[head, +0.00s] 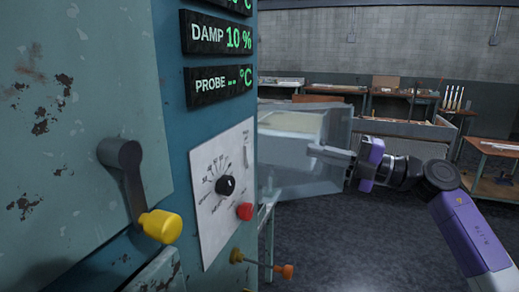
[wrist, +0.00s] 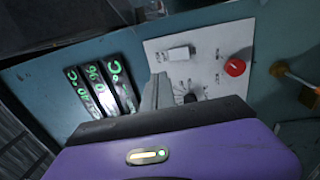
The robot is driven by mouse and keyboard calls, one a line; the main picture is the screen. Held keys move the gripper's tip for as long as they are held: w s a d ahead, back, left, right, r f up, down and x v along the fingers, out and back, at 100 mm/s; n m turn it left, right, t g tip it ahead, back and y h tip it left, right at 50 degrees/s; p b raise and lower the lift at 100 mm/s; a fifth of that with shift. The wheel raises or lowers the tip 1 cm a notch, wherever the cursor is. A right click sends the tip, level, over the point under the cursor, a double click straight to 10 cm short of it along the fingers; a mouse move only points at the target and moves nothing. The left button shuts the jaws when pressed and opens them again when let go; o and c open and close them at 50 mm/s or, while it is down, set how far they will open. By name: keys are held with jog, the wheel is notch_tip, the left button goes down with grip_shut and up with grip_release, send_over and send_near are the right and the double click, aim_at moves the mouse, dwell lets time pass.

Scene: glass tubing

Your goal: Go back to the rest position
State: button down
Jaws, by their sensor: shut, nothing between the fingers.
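My gripper (head: 316,150) is in the right half of the head view, at the end of my purple and black arm. Its fingers are shut with nothing between them and point left toward the blue machine (head: 215,113). A translucent glass-walled box shows around and behind the gripper. In the wrist view, my grey fingers (wrist: 157,92) appear in front of the white control panel (wrist: 200,62), partly covering the dark knob (wrist: 191,98). I cannot tell from this view whether they touch it.
The machine has a yellow-ended lever (head: 160,226), a red button (head: 245,211), an orange-ended rod (head: 285,271) and green-lit displays (head: 219,84). Benches (head: 400,128) stand along the back wall. Dark floor (head: 350,245) lies open below my arm.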

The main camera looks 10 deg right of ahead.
notch_tip(320, 180, up, 7)
jog(key=s+t+y, duration=0.2)
jog(key=s+t, duration=0.1)
jog(key=t, duration=0.1)
jog(key=s+f+m+t, duration=0.1)
jog(key=s+m+t, duration=0.4)
jog(key=m+t, duration=0.15)
jog(key=s+a+f+m+h, duration=0.1)
jog(key=s+f+m+h, duration=0.8)
jog(key=f+m+h, duration=0.25)
jog(key=s+a+f+m+h, duration=0.1)
jog(key=s+f+m+h, duration=0.8)
jog(key=f+m+h, duration=0.3)
jog(key=s+a+f+g+y, duration=0.1)
jog(key=s+f, duration=0.3)
jog(key=s, duration=0.4)
jog(key=s+a+f+g+y, duration=0.2)
jog(key=s+f+g, duration=0.1)
jog(key=s, duration=0.4)
jog(key=s+a+f+n+g+y, duration=0.1)
jog(key=s+a+f+g+y, duration=0.1)
jog(key=s+f, duration=0.3)
jog(key=s+g, duration=0.1)
jog(key=s, duration=0.2)
jog(key=shift+s+a+f+y, duration=0.25)
jog(key=shift+s+f+y, duration=0.05)
jog(key=shift+f+y, duration=0.05)
